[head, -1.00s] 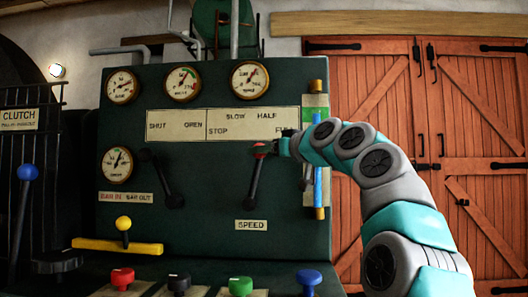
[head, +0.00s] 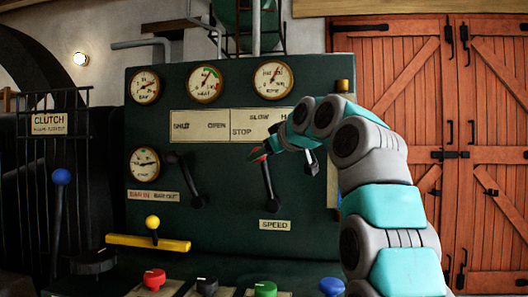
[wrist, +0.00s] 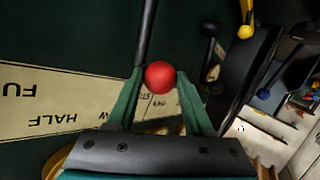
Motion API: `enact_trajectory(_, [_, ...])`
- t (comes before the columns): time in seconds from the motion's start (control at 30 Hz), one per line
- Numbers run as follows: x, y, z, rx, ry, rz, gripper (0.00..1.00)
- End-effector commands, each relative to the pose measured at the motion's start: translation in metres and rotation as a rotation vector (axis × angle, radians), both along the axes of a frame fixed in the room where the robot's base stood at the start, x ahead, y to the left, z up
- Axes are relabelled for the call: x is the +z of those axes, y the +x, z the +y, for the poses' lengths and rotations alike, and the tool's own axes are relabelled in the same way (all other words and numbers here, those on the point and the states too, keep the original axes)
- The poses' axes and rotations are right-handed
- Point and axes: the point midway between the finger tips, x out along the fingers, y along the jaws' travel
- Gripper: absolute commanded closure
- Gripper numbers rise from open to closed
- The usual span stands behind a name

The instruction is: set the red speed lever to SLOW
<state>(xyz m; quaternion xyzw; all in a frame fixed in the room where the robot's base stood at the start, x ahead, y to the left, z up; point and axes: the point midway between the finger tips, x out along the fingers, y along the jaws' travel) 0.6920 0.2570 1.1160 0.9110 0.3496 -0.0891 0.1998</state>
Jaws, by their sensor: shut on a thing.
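The speed lever (head: 268,183) is a black rod with a red ball knob, above the SPEED label (head: 274,225) on the dark green panel. It leans slightly left of upright. The knob sits below the SLOW and STOP words of the cream label plate (head: 205,126). My gripper (head: 258,153) is at the top of the lever and mostly covers the knob; my arm hides the right end of the plate. In the wrist view, the red knob (wrist: 160,77) lies between the two green fingers of my gripper (wrist: 160,84), which are shut on it.
A second black lever (head: 187,180) stands left under SHUT and OPEN. Round gauges (head: 205,83) line the panel top. A yellow-knobbed lever (head: 152,223), a blue CLUTCH lever (head: 60,180) and several coloured knobs (head: 154,279) are lower and left. Red doors (head: 440,150) stand behind on the right.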

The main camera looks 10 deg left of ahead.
Motion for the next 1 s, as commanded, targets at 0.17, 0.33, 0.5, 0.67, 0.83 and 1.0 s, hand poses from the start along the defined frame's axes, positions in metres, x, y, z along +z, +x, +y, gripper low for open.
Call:
enact_trajectory(0.17, [-0.001, 0.0, 0.0, 0.0, -0.001, 0.001, 0.33])
enact_trajectory(0.33, [0.0, 0.0, 0.0, 0.0, 0.0, 0.0, 0.19])
enact_trajectory(0.5, [0.0, 0.0, 0.0, 0.0, 0.001, 0.001, 0.19])
enact_trajectory(0.67, [0.001, -0.003, -0.003, -0.001, 0.001, -0.001, 0.19])
enact_trajectory(0.83, [0.006, -0.016, -0.013, -0.001, 0.001, -0.002, 0.19])
enact_trajectory(1.0, [0.013, -0.035, -0.029, -0.002, 0.002, -0.002, 0.19])
